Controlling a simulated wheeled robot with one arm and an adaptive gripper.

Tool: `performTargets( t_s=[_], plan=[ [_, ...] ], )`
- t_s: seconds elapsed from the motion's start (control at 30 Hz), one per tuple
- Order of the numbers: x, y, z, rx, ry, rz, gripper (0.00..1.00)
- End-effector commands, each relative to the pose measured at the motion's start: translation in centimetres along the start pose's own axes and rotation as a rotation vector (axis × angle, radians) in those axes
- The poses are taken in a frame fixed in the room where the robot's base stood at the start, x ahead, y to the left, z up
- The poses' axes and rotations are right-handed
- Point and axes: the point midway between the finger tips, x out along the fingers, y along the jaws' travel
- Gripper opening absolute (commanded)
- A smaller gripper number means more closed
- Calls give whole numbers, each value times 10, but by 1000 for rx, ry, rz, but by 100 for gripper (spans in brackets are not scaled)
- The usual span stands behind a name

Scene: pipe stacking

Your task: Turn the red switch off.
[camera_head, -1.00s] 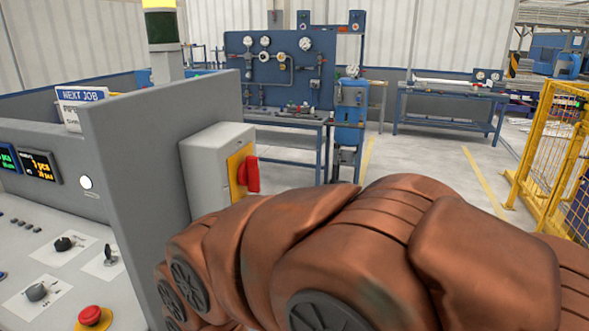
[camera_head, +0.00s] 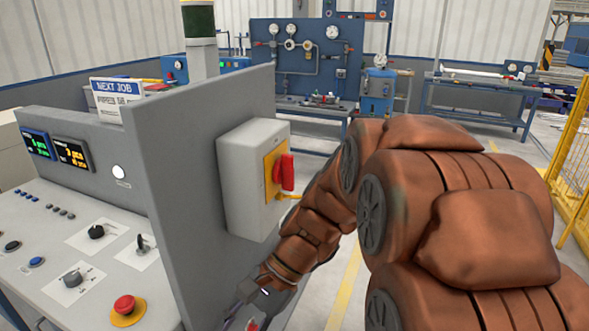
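The red switch (camera_head: 286,172) is a rotary handle on a yellow plate (camera_head: 270,178), fixed to the side of a grey box (camera_head: 240,180). The handle looks upright. The box is mounted on the grey side panel of the console. My copper-coloured arm comes in from the right and bends down to the lower left, passing close to the right of the switch in the picture. My gripper (camera_head: 246,312) is partly in view at the bottom edge, below the switch box and apart from the handle. Its fingers are mostly cut off, so their opening is unclear.
The console (camera_head: 60,225) at left carries knobs, a key switch and a red emergency button (camera_head: 126,306). Its side panel (camera_head: 180,190) stands left of my gripper. A blue workbench (camera_head: 480,88) and a yellow fence (camera_head: 572,150) are farther back, with open floor between.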

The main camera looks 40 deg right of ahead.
Motion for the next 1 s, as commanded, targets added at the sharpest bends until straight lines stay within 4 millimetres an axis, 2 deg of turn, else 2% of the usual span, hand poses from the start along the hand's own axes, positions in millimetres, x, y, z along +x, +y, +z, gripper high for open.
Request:
performTargets(
  t_s=[0.03, 0.2, 0.27, 0.43, 0.57, 0.7, 0.83, 1.0],
  plan=[
    [-13, -13, -6, 72, -26, -69, 39],
    [-57, -53, -27, 285, -126, -295, 39],
    [-77, -64, -38, 356, -162, -378, 39],
    [-144, -87, -72, 533, -268, -621, 39],
    [-203, -91, -100, 640, -350, -807, 39],
    [-258, -82, -126, 721, -425, -975, 39],
    [-292, -72, -141, 759, -474, -1076, 39],
    [-310, -68, -148, 776, -501, -1128, 39]
  ],
)
